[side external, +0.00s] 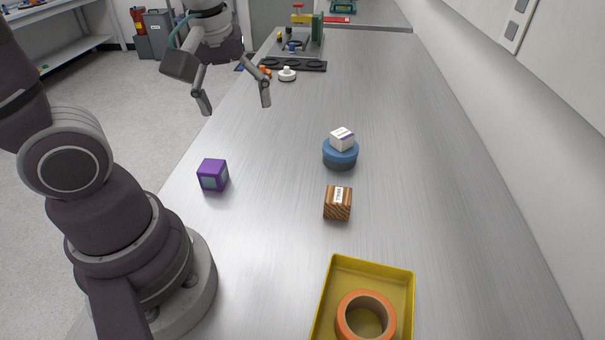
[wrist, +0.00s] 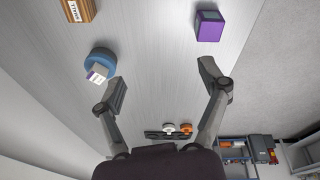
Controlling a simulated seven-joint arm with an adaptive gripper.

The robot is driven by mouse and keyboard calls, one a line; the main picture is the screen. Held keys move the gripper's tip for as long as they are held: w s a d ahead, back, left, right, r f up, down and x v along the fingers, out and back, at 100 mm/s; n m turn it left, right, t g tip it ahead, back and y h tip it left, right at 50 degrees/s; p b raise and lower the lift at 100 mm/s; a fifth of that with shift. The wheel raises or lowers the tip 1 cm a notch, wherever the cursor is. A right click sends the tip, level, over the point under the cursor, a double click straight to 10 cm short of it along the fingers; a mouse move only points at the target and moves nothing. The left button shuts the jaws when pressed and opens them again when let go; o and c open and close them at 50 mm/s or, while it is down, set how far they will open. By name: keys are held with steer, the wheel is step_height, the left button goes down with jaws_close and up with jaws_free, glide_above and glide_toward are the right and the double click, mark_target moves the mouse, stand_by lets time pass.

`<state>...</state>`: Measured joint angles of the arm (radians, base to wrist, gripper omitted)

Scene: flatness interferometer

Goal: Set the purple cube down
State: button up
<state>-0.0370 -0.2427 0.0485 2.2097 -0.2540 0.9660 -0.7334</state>
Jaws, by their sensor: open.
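The purple cube (side external: 212,175) rests on the metal bench near its left edge, close to my arm's base. It has a grey-green patch on its faces. It also shows at the top right of the wrist view (wrist: 209,26). My gripper (side external: 234,108) is open and empty, above the bench and farther along it than the cube. In the wrist view the two fingers (wrist: 165,85) are spread wide with nothing between them. The cube stands clear of both fingers.
A blue round block (side external: 340,154) carries a small white box (side external: 342,139) at mid-bench. A striped wooden cube (side external: 338,203) stands nearer. A yellow tray (side external: 373,264) holds an orange ring (side external: 366,312). A black plate with round recesses (side external: 310,66) and a white knobbed disc (side external: 287,74) lie farther back.

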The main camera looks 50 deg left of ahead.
steer(key=s+d+r+m+t, duration=0.1)
steer(key=d+m, duration=0.1)
steer(key=m, duration=0.4)
steer(key=s+d+r+m+t+h, duration=0.1)
steer(key=d+m+t, duration=0.1)
steer(key=m, duration=0.4)
steer(key=shift+s+d+t+h, duration=0.25)
steer(key=shift+d+t+h, duration=0.05)
steer(key=shift+d, duration=0.45)
